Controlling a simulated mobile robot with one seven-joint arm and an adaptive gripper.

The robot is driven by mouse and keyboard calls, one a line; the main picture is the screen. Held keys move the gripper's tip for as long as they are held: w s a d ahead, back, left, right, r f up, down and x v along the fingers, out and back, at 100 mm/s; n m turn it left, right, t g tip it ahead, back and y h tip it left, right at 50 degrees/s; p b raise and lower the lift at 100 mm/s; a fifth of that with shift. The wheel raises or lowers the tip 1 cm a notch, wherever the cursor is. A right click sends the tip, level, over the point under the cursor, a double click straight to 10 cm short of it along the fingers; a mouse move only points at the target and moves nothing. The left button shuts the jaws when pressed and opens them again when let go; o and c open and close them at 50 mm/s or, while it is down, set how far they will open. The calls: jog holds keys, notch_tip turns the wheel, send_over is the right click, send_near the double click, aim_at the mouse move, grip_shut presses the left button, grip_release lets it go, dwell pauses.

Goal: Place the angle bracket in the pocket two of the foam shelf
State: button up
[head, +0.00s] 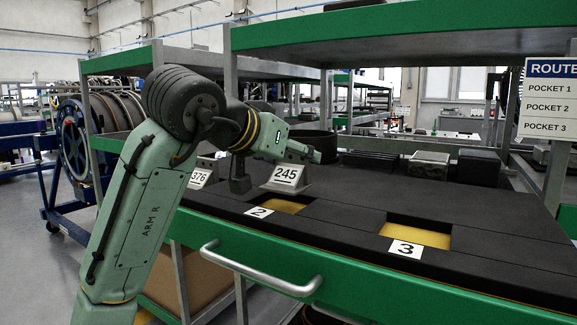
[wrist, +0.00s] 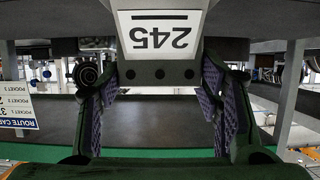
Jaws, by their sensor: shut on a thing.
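The angle bracket (head: 287,176) is a grey angled piece with a white plate marked 245. In the wrist view the bracket (wrist: 160,72) appears upside down between my fingers. My gripper (wrist: 160,95) is shut on it; in the head view my gripper (head: 292,152) is just above and behind it. The foam shelf (head: 345,215) is dark, with yellow-floored pockets. Pocket two (head: 284,206), beside the label 2 (head: 260,212), is empty where visible, just in front of the bracket. I cannot tell whether the bracket touches the foam.
Pocket three (head: 428,234) is open and empty to the right. A similar piece marked 376 (head: 200,176) stands at left, partly behind my arm. A grey bin (head: 429,164) and dark boxes stand at the back. A green upper shelf (head: 400,28) hangs overhead. A handle (head: 262,275) projects in front.

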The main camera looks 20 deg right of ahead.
aim_at(284, 172)
jog(key=shift+w+a+f, duration=0.1)
jog(key=shift+w, duration=0.1)
jog(key=shift+f, duration=1.65)
jog(key=shift+f, duration=0.1)
jog(key=shift+f, duration=0.15)
jog(key=o, duration=1.3)
